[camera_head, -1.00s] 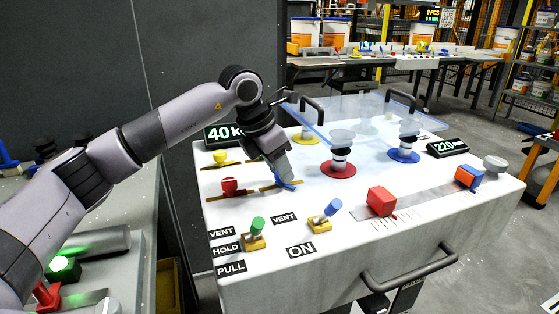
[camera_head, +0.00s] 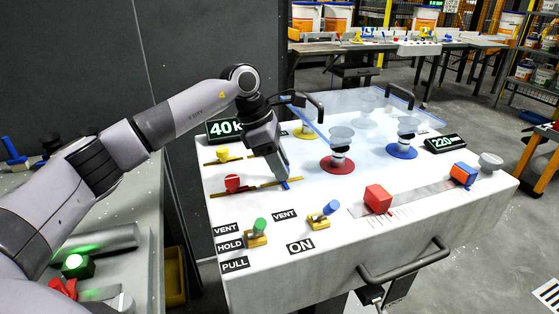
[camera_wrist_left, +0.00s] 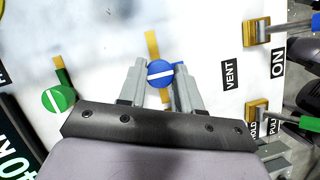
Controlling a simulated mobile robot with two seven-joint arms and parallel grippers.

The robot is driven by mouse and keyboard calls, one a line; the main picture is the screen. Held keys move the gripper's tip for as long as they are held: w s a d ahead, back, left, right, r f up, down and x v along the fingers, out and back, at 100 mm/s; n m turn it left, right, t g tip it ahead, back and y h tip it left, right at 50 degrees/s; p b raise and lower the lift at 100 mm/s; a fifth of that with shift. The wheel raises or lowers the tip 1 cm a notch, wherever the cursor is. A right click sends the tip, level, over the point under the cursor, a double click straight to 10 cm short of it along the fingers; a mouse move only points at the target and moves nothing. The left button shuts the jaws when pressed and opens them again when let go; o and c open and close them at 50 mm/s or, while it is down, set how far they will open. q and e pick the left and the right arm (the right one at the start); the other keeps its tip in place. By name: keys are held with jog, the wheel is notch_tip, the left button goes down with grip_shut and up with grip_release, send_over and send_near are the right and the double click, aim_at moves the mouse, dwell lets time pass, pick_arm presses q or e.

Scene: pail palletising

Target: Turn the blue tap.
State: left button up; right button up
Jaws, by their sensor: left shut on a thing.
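The blue tap (camera_wrist_left: 160,73) has a round top with a white stripe and sits on a brass-coloured pipe (camera_wrist_left: 152,45) on the white console. In the left wrist view it is between the two fingers of my left gripper (camera_wrist_left: 160,80), which is shut on it. The white stripe lies across the pipe. In the head view my left gripper (camera_head: 284,178) points down at the tap, and only a sliver of the blue tap (camera_head: 286,185) shows beside the fingers. My right gripper is not in view.
A red tap (camera_head: 232,183) and a yellow tap (camera_head: 222,154) stand left of the gripper; a green tap (camera_wrist_left: 58,98) shows in the wrist view. Green (camera_head: 259,226) and blue (camera_head: 331,207) levers stand in front. A clear plate (camera_head: 355,112) on suction cups lies behind.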

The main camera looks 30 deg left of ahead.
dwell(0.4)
pick_arm(q)
jog(key=o, duration=1)
jog(key=shift+o, duration=0.2)
jog(key=v, duration=0.7)
jog(key=shift+r, duration=0.15)
